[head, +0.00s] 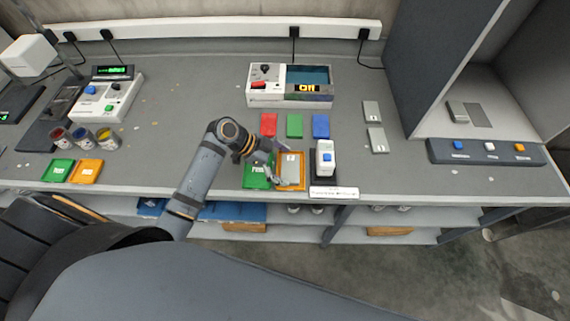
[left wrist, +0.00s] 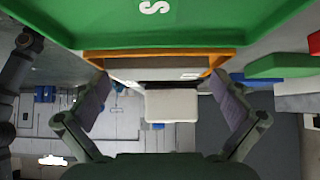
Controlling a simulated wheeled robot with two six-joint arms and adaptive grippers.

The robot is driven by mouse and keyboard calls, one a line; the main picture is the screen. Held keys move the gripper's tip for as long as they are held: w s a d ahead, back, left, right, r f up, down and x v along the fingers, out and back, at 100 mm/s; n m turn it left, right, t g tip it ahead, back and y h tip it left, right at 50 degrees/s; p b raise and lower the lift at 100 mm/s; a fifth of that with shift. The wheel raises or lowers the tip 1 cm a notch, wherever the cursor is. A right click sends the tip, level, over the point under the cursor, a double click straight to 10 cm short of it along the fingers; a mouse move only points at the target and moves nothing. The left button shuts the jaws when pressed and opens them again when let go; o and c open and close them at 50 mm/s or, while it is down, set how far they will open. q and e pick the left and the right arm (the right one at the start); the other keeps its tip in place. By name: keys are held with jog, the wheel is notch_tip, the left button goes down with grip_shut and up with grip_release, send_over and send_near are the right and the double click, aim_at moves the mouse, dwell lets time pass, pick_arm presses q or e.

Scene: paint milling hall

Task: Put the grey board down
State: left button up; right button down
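The grey board (head: 292,167), with a small white label, is over the orange tray (head: 302,184) near the bench's front edge. My left gripper (head: 283,164) has its fingers at two opposite edges of the board and appears shut on it. In the left wrist view, the board (left wrist: 150,74) spans between the fingertips (left wrist: 160,78), with the orange tray (left wrist: 150,54) behind it. I cannot tell whether the board touches the tray's floor. The green tray (head: 257,176) is beside the orange one, partly hidden by my gripper. My right gripper is out of view.
A white device with a blue button (head: 326,158) stands close right of the orange tray. Red (head: 269,124), green (head: 295,125) and blue (head: 321,126) blocks lie behind. Two grey plates (head: 377,140) lie further right. Paint cups (head: 82,138) stand at left; bare bench lies between.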

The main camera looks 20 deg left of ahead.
pick_arm(q)
jog(key=shift+r, duration=0.2)
jog(key=shift+a+r, duration=0.15)
jog(key=shift+a, duration=0.1)
jog(key=b+v, duration=0.1)
jog(key=v, duration=1)
jog(key=shift+s+r, duration=0.15)
jog(key=shift+r, duration=0.1)
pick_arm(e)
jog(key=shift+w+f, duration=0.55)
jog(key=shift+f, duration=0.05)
pick_arm(q)
jog(key=shift+a, duration=0.15)
